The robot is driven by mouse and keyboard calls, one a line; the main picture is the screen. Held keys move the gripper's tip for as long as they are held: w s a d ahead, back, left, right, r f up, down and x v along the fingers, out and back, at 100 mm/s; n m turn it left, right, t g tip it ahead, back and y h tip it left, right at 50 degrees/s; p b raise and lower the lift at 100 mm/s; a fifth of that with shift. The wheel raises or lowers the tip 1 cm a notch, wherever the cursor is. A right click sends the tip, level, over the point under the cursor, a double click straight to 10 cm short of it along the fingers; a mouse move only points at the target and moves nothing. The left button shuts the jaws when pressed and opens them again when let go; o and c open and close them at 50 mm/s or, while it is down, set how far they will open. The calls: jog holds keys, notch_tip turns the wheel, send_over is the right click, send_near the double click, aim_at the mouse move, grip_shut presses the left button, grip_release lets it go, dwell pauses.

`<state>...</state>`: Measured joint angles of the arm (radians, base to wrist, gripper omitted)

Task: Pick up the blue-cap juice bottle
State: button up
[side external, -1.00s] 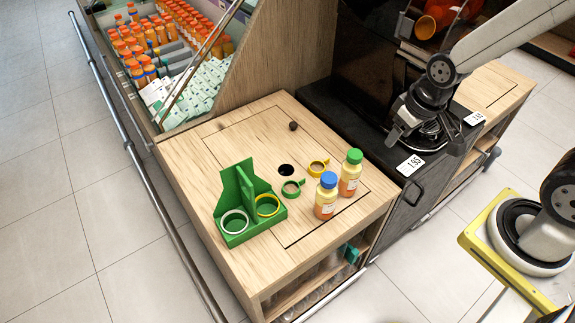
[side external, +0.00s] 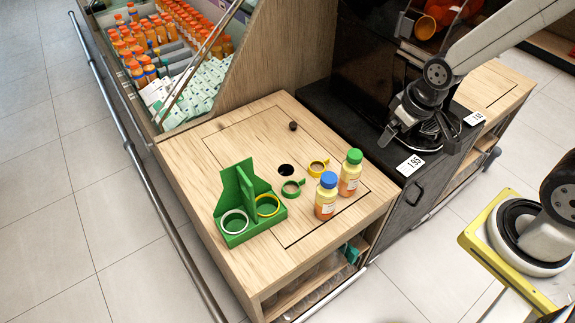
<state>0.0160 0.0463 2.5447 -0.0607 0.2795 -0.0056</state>
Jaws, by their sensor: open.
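The blue-cap juice bottle (side external: 326,196) stands upright near the front right of the wooden counter, with yellow-orange juice and a pale label. A green-cap bottle (side external: 350,173) stands upright just behind it to the right. My gripper (side external: 389,134) is open and empty. In the picture it is above and to the right of both bottles, in front of the black juicer cabinet, well apart from the blue-cap bottle.
A green holder (side external: 246,207) with a white and a yellow ring sits at the counter's left. A green ring (side external: 291,189) and a yellow ring (side external: 318,168) with handles lie near a dark hole (side external: 286,170). A small dark knob (side external: 293,126) is at the back. The counter's front middle is clear.

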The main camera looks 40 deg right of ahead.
aim_at(331, 178)
jog(key=w+f+n+t, duration=0.1)
jog(key=w+f+n, duration=0.1)
jog(key=w, duration=0.1)
jog(key=w+d+f+n+t+y, duration=0.1)
jog(key=w+f+n, duration=0.1)
jog(key=w+f, duration=0.1)
jog(key=w+f+n+t+y, duration=0.1)
jog(key=w+f+n, duration=0.1)
jog(key=f, duration=0.1)
jog(key=shift+w+d+t, duration=0.3)
jog(key=shift+w, duration=0.1)
jog(key=a+f+n+y, duration=0.2)
jog(key=f+y, duration=0.1)
jog(key=shift+w+a+f+t, duration=0.1)
jog(key=shift+f+t, duration=0.05)
jog(key=shift+t, duration=0.15)
jog(key=s+a+n+y, duration=0.1)
jog(key=y, duration=0.1)
jog(key=s+a+f+n+y, duration=0.1)
jog(key=s+a+f+y, duration=0.1)
jog(key=y, duration=0.1)
jog(key=shift+s+a+f+n+y, duration=0.1)
jog(key=shift+a+f+n+y, duration=0.2)
jog(key=shift+a+n, duration=0.1)
jog(key=shift+s+a+y, duration=0.3)
jog(key=shift+s+y, duration=0.2)
jog(key=shift+y, duration=0.1)
jog(key=shift+a, duration=0.15)
jog(key=shift+x, duration=1.2)
jog(key=shift+a+f, duration=0.1)
